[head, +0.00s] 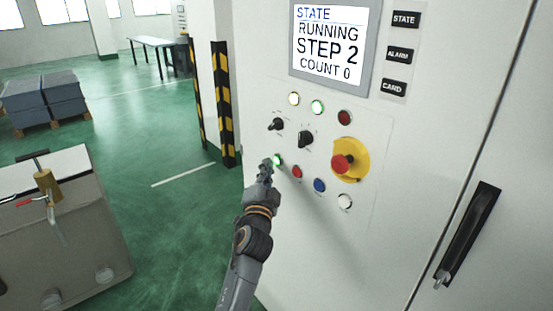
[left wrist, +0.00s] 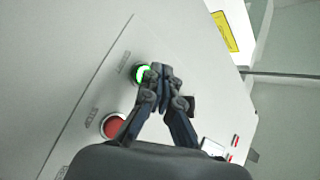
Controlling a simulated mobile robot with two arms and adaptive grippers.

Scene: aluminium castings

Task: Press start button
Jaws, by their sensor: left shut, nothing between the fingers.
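The green button (head: 278,160) is on the white cabinet panel, at the left end of the lower button row, and it glows. In the left wrist view the green button (left wrist: 141,75) is lit, partly covered by my fingertips. My left gripper (head: 266,166) is shut and empty, with its tips right at the green button; I cannot tell whether they touch it. It also shows in the left wrist view (left wrist: 160,70). The screen (head: 327,42) above reads STATE, RUNNING, STEP 2, COUNT 0. My right gripper is not in view.
A red button (head: 297,172), a blue button (head: 320,185) and a white button (head: 345,202) sit beside the green one. A red emergency stop (head: 343,164) on a yellow plate and two black knobs are above. A cabinet handle (head: 468,233) is at right.

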